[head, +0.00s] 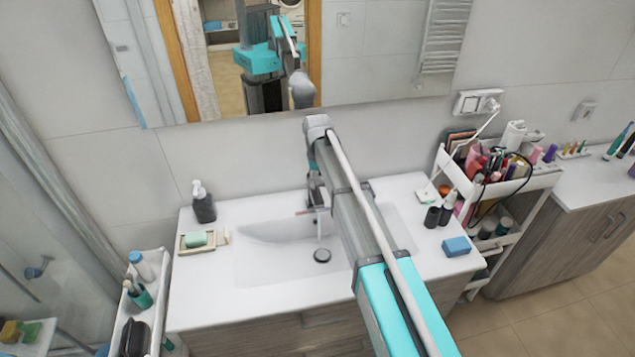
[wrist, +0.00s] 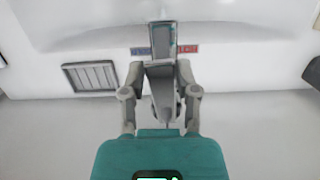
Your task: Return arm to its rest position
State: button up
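My arm reaches out over the white washbasin (head: 270,262), and its wrist end hangs down near the tap (head: 322,222) at the back of the basin. In the wrist view my gripper (wrist: 160,67) has its two grey fingers spread apart. Nothing appears held between them. The grey tap (wrist: 161,85) shows in the gap, with a blue and a red mark beside it. I cannot tell whether the fingers touch the tap. In the head view the fingers are hard to make out against the tap.
A soap bottle (head: 203,203) and a green soap on a dish (head: 197,239) stand left of the basin. A blue block (head: 456,246) and dark bottles stand right. A crowded cosmetics cart (head: 520,185) is further right. The mirror (head: 390,60) rises behind.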

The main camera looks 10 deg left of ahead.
jog(key=o, duration=0.3)
jog(key=shift+a, duration=0.1)
jog(key=shift+s, duration=0.1)
